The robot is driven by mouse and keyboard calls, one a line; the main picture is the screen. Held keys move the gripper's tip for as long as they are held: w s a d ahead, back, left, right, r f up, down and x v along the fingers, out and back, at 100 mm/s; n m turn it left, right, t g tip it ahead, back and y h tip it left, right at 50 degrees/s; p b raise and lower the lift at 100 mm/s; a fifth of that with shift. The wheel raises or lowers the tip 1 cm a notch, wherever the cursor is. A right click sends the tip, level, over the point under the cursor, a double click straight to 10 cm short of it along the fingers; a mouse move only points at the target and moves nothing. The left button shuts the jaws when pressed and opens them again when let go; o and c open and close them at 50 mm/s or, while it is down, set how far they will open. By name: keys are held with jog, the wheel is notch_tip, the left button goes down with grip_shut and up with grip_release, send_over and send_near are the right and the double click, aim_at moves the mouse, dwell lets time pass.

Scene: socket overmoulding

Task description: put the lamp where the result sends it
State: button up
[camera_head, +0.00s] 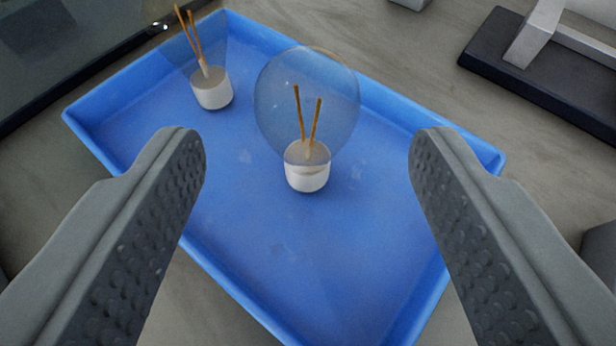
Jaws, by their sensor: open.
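A lamp (308,110) with a clear round glass bulb, two orange-brown wires inside and a white base stands upright in the blue tray (300,260). A second lamp (211,90) with a white base and two orange-brown wires stands in the tray's far left corner; its glass is faint and hard to make out. My gripper (308,160) is open and empty. One finger is on each side of the nearer lamp in the picture, apart from it. The fingers' inner faces are dark and dimpled.
A dark panel with a black edge (90,58) lies at the upper left. A dark base with a light metal bracket (540,40) stands at the upper right. Grey worktop (420,50) shows around the tray. The tray's near part is clear.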

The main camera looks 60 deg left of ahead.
jog(key=shift+v, duration=0.9)
jog(key=s+a+r+m+t+h, duration=0.1)
jog(key=s+r+m+t+h, duration=0.2)
jog(key=s+r, duration=0.4)
jog(key=s+a+r+m+t+h, duration=0.1)
jog(key=s+r+m+t+h, duration=0.2)
jog(key=s+r, duration=0.4)
jog(key=s+a+r+m+t+h, duration=0.2)
jog(key=s+r+m+h, duration=0.3)
jog(key=s, duration=1.4)
notch_tip(320, 180, up, 3)
jog(key=shift+t, duration=0.9)
